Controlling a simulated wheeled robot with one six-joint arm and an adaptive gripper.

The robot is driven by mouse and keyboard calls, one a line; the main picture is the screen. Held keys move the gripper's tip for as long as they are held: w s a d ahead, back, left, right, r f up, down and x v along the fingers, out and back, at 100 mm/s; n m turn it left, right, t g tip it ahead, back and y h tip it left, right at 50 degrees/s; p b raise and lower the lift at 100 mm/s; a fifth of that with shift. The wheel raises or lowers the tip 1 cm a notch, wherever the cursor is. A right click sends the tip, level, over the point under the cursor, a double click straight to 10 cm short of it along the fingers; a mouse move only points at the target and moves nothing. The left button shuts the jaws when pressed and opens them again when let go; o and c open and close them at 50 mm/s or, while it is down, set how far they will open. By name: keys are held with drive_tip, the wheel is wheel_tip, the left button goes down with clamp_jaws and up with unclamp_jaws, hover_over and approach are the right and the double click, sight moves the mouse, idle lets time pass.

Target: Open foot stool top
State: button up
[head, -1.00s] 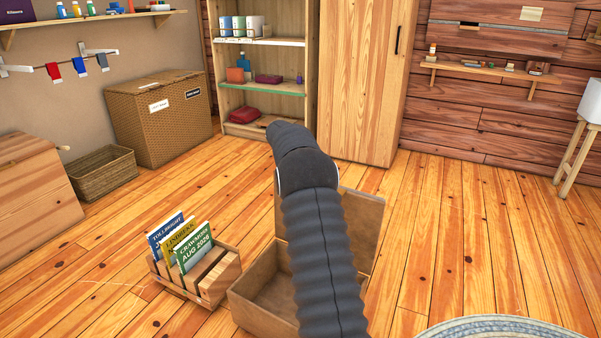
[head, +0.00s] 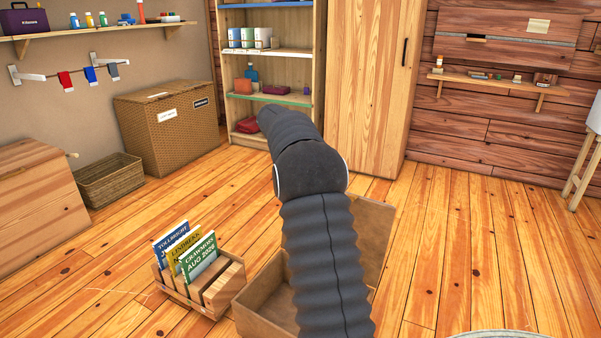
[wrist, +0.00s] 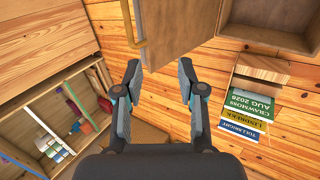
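The foot stool (head: 262,301) is a brown open-topped box on the floor in the head view, partly hidden by my arm. Its top (head: 375,233) is raised at the back, well away from the box opening. In the wrist view the box interior (wrist: 268,22) is at upper right, and the raised top (wrist: 180,28) is a brown panel at upper middle. A yellowish strip (wrist: 134,22) runs along the panel's left side. My gripper (wrist: 158,74) is open, with nothing between its fingers, just short of the panel's edge in the picture. Contact cannot be told. The head view hides my gripper behind the arm.
A wooden rack of magazines (head: 205,278) stands just left of the stool. A shelf unit (head: 262,65) and a wardrobe (head: 372,90) stand behind. Wicker baskets (head: 165,135) line the left wall. Floor right of the stool is clear.

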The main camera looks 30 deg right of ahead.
drive_tip(key=shift+s+a+r, duration=0.1)
drive_tip(key=shift+a+r, duration=0.05)
drive_tip(key=shift+r, duration=0.1)
